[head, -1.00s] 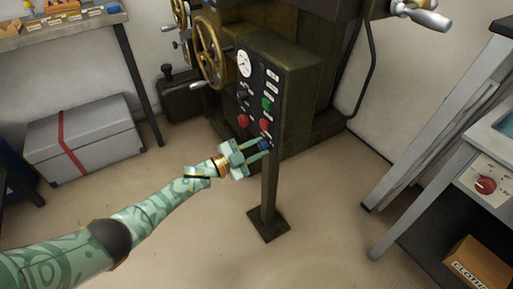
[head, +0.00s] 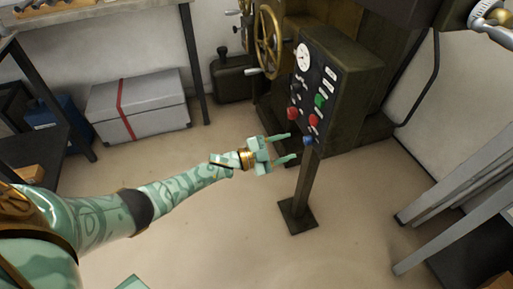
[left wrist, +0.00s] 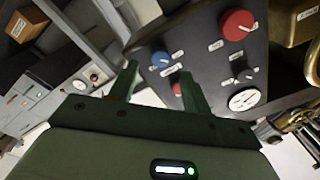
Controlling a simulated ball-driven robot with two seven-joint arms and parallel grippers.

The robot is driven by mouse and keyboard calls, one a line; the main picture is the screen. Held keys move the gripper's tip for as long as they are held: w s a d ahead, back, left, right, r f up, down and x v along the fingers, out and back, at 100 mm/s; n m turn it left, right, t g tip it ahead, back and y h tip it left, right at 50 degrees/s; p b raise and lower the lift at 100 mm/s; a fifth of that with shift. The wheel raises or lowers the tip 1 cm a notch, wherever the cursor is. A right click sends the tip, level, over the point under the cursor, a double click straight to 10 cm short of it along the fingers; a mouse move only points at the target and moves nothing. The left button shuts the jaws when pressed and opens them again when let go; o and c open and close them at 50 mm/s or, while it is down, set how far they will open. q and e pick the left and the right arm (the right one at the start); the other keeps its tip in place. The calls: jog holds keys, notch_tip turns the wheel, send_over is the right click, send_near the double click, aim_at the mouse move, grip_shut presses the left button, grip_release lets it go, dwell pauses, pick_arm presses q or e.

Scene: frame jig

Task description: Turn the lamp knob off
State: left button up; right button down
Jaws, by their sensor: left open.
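The dark control panel (head: 318,85) stands on a post. Its blue knob (head: 308,140) sits at the lower edge; it also shows in the left wrist view (left wrist: 160,58). I cannot read the labels, so I cannot tell which control is the lamp knob. My left gripper (head: 291,147) is open and empty, just left of the panel, its fingers pointing towards the blue knob and apart from it. In the left wrist view the knob appears between the two fingertips (left wrist: 159,76). My right gripper is out of view.
The panel also carries red buttons (head: 292,113), a green button (head: 320,100) and a white gauge (head: 303,57). A brass handwheel (head: 268,40) is behind it. A grey box with a red band (head: 138,105) stands at the back left. The floor around the post is clear.

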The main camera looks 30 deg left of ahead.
pick_arm(q)
jog(key=p+v, duration=0.2)
jog(key=v, duration=0.8)
jog(key=shift+s+a, duration=0.2)
jog(key=shift+s, duration=0.05)
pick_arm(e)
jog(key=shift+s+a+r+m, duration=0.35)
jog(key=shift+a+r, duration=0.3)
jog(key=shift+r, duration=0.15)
